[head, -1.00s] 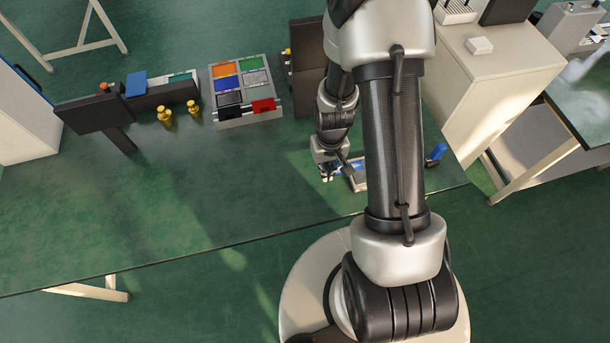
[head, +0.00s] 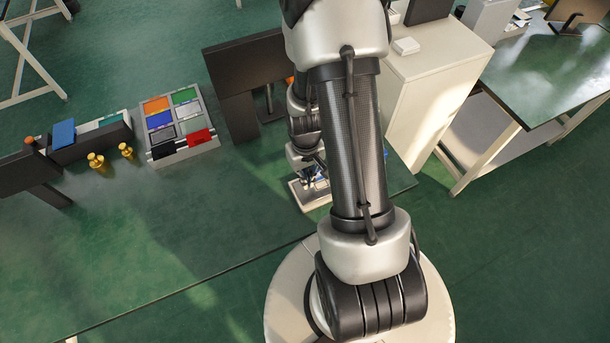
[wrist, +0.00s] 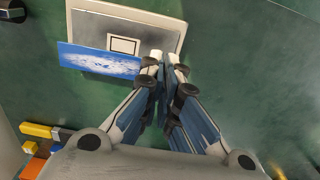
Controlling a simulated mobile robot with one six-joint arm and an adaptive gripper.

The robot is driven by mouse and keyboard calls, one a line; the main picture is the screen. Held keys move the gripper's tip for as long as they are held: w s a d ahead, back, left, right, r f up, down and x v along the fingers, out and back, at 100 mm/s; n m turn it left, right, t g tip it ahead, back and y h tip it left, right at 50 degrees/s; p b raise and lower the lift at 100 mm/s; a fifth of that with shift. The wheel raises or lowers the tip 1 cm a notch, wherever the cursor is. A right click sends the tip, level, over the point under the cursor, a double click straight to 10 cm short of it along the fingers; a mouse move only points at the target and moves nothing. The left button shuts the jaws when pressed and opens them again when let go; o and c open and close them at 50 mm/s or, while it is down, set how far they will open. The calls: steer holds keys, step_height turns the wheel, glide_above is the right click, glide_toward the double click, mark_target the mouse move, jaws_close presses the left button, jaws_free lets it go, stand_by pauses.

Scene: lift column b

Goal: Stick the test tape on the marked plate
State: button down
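The marked plate (wrist: 160,21) is a pale slab with a grey face and a white-outlined rectangle (wrist: 124,45). It lies on the green bench and also shows in the head view (head: 312,196), partly behind my arm. The test tape (wrist: 95,61) is a flat blue strip with a white pattern. It overlaps the plate's near edge in the wrist view, and its right end meets my fingertips. My gripper (wrist: 164,62) is nearly closed and appears shut on that end, beside the plate's near right corner. I cannot tell whether the tape touches the plate.
In the head view, a grey tray (head: 199,158) of coloured tiles, brass weights (head: 97,162) and a dark bin (head: 95,147) stand to the left. A dark panel (head: 244,77) stands behind my arm. A white cabinet (head: 436,70) is at the right. The bench's front left is clear.

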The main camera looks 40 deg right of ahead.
mark_target(306, 193)
steer(key=shift+f+b, duration=2.45)
steer(key=shift+f, duration=0.55)
steer(key=shift+f+b, duration=0.35)
steer(key=shift+f, duration=0.05)
steer(key=c, duration=2.3)
jaws_free()
steer(key=o, duration=0.6)
step_height(306, 193, up, 12)
steer(key=shift+r, duration=0.1)
